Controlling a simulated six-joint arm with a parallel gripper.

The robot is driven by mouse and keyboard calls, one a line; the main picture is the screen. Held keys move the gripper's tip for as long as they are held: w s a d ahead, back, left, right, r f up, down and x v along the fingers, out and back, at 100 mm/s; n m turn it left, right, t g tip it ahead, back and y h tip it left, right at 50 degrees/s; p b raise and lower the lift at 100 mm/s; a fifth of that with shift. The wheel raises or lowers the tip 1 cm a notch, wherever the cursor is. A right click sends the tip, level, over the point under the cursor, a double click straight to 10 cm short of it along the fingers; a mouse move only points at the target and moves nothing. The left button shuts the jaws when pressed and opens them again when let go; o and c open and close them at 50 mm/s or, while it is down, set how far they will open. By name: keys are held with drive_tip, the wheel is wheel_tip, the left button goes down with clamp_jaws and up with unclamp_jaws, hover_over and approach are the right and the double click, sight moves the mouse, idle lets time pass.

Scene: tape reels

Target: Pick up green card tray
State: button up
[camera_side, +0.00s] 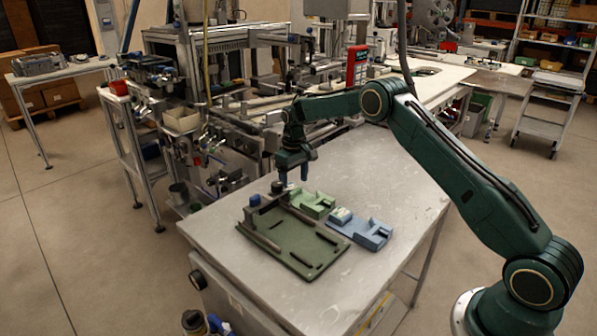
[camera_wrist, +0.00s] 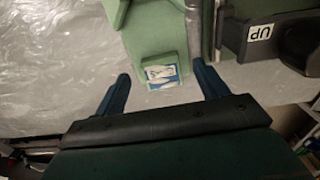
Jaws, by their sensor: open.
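The light green card tray (camera_side: 314,205) lies on the metal table, beside the far edge of a dark green fixture plate (camera_side: 290,248). In the wrist view the tray (camera_wrist: 150,35) enters from the top, its end block with a blue and white picture lying ahead of my fingers. My gripper (camera_side: 293,181) is over the tray's far left end, fingers pointing down. In the wrist view my gripper (camera_wrist: 160,82) is open, with the end block between the finger lines and nothing held. Whether the fingertips are level with the tray cannot be told.
A blue tray (camera_side: 365,230) lies to the right of the green tray. The fixture has dark rails and a blue knob (camera_side: 254,200); its dark clamp marked "UP" (camera_wrist: 262,33) is close to my right finger in the wrist view. The table's right side (camera_side: 395,165) is clear.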

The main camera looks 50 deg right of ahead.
sight(306, 198)
drive_tip(key=shift+f, duration=1.45)
drive_tip(key=c, duration=1.2)
